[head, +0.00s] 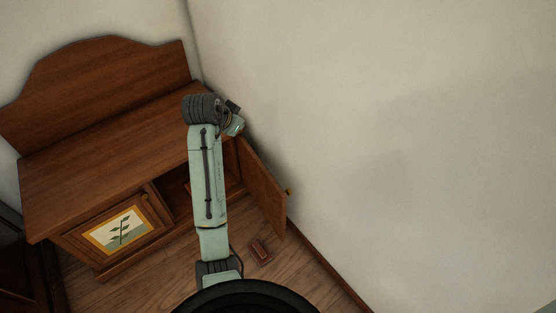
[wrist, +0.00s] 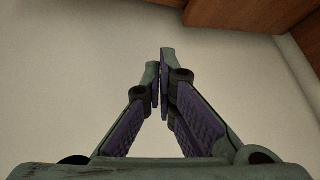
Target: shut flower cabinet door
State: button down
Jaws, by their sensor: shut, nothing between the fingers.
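The wooden cabinet (head: 100,172) stands in the corner. Its left door (head: 120,231) is shut and carries a yellow-framed picture of a green leafy plant. Its right door (head: 263,188) stands wide open, swung out towards the wall, with a small knob (head: 289,191) at its outer edge. Its picture side is turned away from view. My gripper (wrist: 161,62) is shut and empty in the wrist view, in front of the pale wall. In the head view the wrist is above the right end of the cabinet, near the open door's hinge side; the fingers are not clear there.
The pale wall (head: 400,130) runs close along the right of the open door. Brown wood (wrist: 235,12) crosses the top of the wrist view. Dark furniture (head: 18,265) stands at left.

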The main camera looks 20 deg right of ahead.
jog(key=s+d+f+m+g+p, duration=0.1)
jog(key=s+d+f+m+g, duration=0.4)
jog(key=s+d+f, duration=0.4)
notch_tip(320, 180, down, 8)
jog(key=d+n, duration=0.1)
jog(key=shift+w+d+g+y, duration=0.2)
jog(key=shift+d+g+y, duration=0.05)
jog(key=shift+g+y, duration=0.15)
jog(key=shift+a+r, duration=0.1)
